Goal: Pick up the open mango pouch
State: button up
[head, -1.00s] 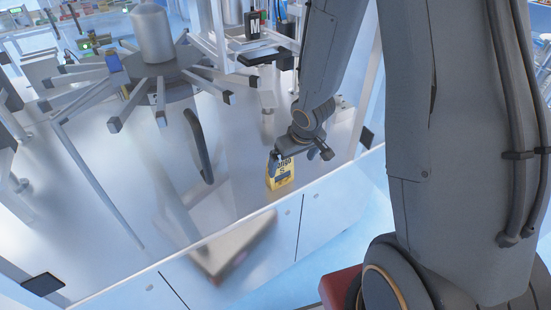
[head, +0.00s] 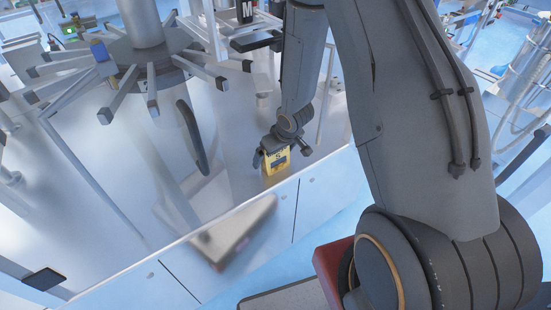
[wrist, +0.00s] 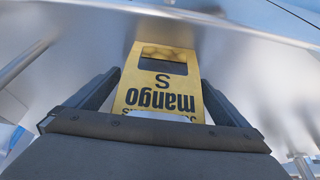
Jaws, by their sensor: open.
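The yellow mango pouch (head: 275,163) stands on the shiny metal table near its front edge. In the wrist view the pouch (wrist: 160,85) shows upside-down dark lettering reading mango and S, with a dark window band across it. My gripper (head: 279,154) is at the pouch's upper part. In the wrist view the fingers of my gripper (wrist: 160,78) are open, one on each side of the pouch. Small gaps seem to show beside it; the pouch's opening is not clear to see.
A rotary machine with several radiating arms (head: 140,50) stands at the back left. A dark curved bar (head: 192,137) rises left of the pouch. The metal surface between is clear.

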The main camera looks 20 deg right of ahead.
jog(key=shift+w+f, duration=0.15)
jog(key=shift+f, duration=0.25)
jog(key=c, duration=1.1)
